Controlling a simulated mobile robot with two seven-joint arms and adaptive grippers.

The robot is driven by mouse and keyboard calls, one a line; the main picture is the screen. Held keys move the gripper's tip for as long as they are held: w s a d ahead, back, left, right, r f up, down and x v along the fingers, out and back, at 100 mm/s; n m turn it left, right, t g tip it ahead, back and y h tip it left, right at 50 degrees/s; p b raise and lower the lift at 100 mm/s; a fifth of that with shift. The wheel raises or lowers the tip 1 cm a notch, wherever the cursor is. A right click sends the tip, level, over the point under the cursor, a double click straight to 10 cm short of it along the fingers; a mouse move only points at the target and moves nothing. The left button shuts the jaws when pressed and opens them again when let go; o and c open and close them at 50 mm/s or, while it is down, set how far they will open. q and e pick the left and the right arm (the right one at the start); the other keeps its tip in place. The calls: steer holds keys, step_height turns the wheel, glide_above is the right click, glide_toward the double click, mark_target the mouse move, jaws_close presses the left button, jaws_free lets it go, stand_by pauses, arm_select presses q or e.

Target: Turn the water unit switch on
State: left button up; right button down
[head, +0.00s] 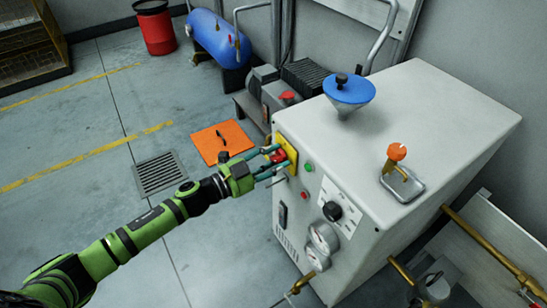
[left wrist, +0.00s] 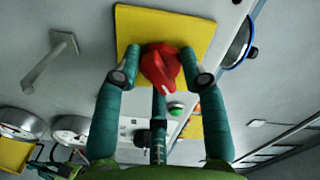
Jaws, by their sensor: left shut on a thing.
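The water unit is a light grey cabinet (head: 440,110) on the right of the head view. Its switch is a red rotary knob (left wrist: 160,66) on a yellow plate (left wrist: 195,28), which also shows in the head view (head: 290,157). My left gripper (head: 274,163) reaches the plate from the left. In the left wrist view its teal fingers (left wrist: 162,76) are shut on the red knob, one on each side. The knob's pale pointer mark points down and slightly right in that view. In the head view the fingers partly hide the knob.
The cabinet front also carries a green button (head: 308,167), a black dial (head: 332,211) and gauges (head: 323,237). A blue funnel (head: 349,90) and an orange-handled valve (head: 397,153) stand on top. An orange mat (head: 235,137) and a drain grate (head: 160,174) are on the otherwise open floor.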

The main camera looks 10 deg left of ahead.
arm_select(q)
steer(key=m, duration=0.4)
steer(key=shift+d+r, duration=0.2)
steer(key=shift+r, duration=0.2)
steer(key=shift+f+m, duration=0.1)
steer(key=shift+m, duration=1.2)
steer(key=shift+s+f+m+b, duration=0.1)
steer(key=shift+m+b, duration=0.2)
steer(key=shift+m, duration=0.2)
arm_select(e)
steer(key=shift+w+a+r, duration=0.1)
steer(key=shift+w+r, duration=0.25)
steer(key=shift+r, duration=0.35)
arm_select(q)
steer(key=shift+d, duration=0.1)
arm_select(e)
steer(key=shift+s, duration=0.1)
arm_select(q)
steer(key=o, duration=1.1)
steer(key=shift+s+d, duration=0.1)
steer(key=shift+o, duration=0.2)
steer(key=shift+f, duration=0.1)
